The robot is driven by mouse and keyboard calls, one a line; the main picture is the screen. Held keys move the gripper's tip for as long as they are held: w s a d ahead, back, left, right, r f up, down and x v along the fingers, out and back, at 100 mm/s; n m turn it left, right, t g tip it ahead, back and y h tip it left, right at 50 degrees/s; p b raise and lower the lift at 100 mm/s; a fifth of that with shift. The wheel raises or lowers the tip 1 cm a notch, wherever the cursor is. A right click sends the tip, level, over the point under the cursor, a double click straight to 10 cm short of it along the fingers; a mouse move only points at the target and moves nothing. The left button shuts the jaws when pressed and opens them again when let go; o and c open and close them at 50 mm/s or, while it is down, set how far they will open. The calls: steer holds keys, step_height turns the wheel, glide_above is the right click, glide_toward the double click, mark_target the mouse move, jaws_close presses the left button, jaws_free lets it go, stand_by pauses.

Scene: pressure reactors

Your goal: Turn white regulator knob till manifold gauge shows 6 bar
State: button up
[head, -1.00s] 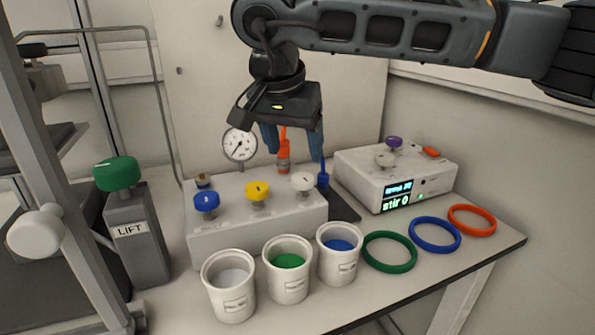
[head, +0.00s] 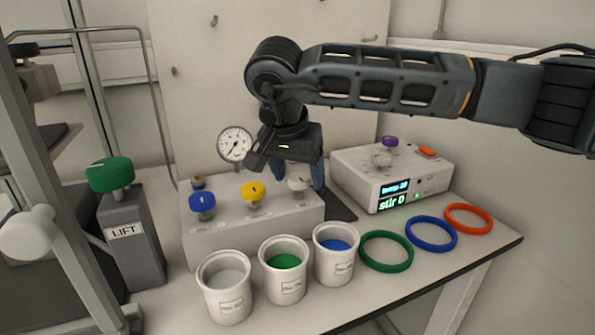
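The white regulator knob (head: 298,183) is the right one of three on top of the pale manifold block (head: 250,232). The knob is partly covered from above by my gripper (head: 297,172). My gripper points down over it. The gripper looks open. The round manifold gauge (head: 235,145) stands behind the block. Its needle points to the lower left; its numbers are too small to read.
A yellow knob (head: 253,190) and a blue knob (head: 202,202) sit left of the white one. Three cups, one with blue contents (head: 335,255), stand in front. The stirrer box (head: 400,180) and coloured rings are at right. A green LIFT knob (head: 110,174) is at left.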

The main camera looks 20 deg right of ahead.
steer(key=c, duration=1)
